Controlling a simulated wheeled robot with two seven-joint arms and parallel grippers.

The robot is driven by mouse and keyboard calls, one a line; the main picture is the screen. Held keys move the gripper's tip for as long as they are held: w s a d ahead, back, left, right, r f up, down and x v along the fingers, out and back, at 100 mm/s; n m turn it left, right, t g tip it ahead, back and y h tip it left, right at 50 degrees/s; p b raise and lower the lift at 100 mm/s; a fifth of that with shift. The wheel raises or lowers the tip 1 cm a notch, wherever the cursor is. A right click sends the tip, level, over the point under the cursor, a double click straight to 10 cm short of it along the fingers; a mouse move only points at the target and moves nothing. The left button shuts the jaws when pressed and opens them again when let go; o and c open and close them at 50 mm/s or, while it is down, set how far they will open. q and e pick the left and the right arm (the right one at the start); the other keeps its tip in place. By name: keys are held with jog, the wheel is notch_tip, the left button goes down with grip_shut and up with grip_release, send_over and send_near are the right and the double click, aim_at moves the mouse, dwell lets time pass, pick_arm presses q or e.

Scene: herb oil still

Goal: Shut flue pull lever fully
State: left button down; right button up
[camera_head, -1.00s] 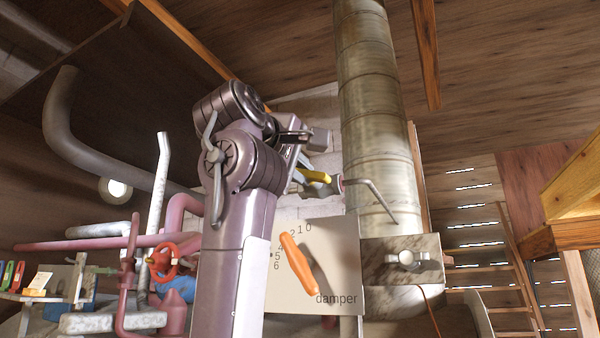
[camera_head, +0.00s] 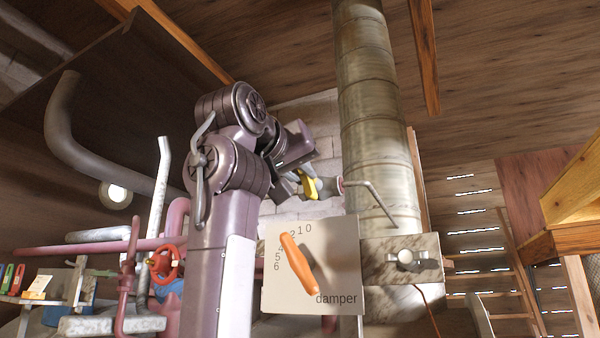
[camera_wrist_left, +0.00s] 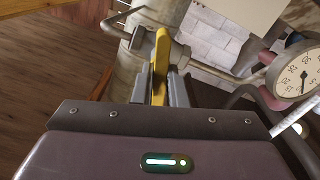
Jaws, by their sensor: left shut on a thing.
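The yellow lever (camera_head: 309,188) is beside the flue pipe (camera_head: 372,110), to its left in the head view. My left gripper (camera_head: 302,184) is shut on it. In the left wrist view the yellow lever (camera_wrist_left: 161,62) runs between the two grey fingers of my left gripper (camera_wrist_left: 159,88), which press on its sides. The lever's far end reaches toward a grey pipe fitting there. Its pivot is partly hidden by the gripper. My right gripper is not in view.
A damper plate (camera_head: 338,280) with an orange handle (camera_head: 298,264) and a number scale stands below the gripper. A bent grey rod (camera_head: 372,186) crosses the flue's front. A red valve wheel (camera_head: 165,262) and pink pipes are at left. A dial gauge (camera_wrist_left: 298,73) shows in the wrist view.

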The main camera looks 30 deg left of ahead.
pick_arm(q)
jog(key=shift+s+r+m, duration=0.1)
jog(key=shift+r+m, duration=0.05)
jog(key=shift+m, duration=1.75)
jog(key=c, duration=1.5)
grip_release()
jog(key=shift+o, duration=0.2)
jog(key=shift+w, duration=0.25)
